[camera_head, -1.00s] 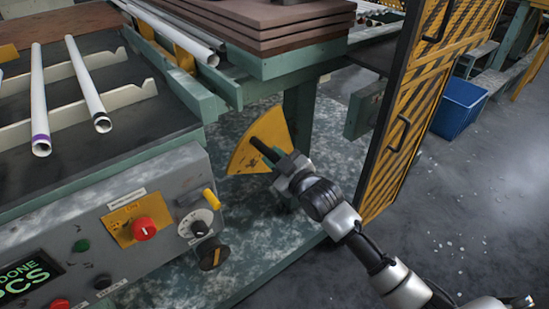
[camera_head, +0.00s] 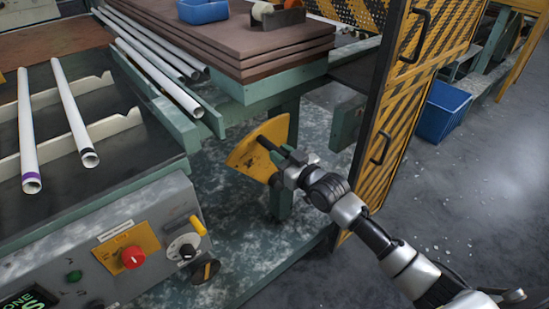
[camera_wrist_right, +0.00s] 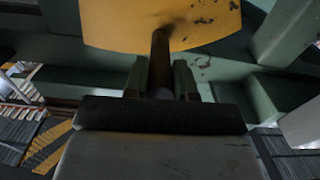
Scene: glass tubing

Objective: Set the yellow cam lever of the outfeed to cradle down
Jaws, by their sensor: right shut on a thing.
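The yellow cam lever shows as a yellow fan-shaped plate (camera_head: 254,152) with a dark rod handle (camera_head: 266,144), below the bench edge in the head view. My right gripper (camera_head: 289,160) comes in from the lower right and is shut on the dark handle. In the right wrist view the handle (camera_wrist_right: 161,62) stands between the two fingers, with the yellow plate (camera_wrist_right: 150,22) just beyond them. The fingers are on the rod, not on the plate. Any cradle marking is too small to read. My left gripper is not in view.
A yellow-black striped guard (camera_head: 405,105) stands close right of my right arm. A control panel (camera_head: 100,265) with a red knob (camera_head: 132,257) is at the lower left. White tubes (camera_head: 72,112) lie on the bench racks. A blue bin (camera_head: 446,112) stands on open floor at right.

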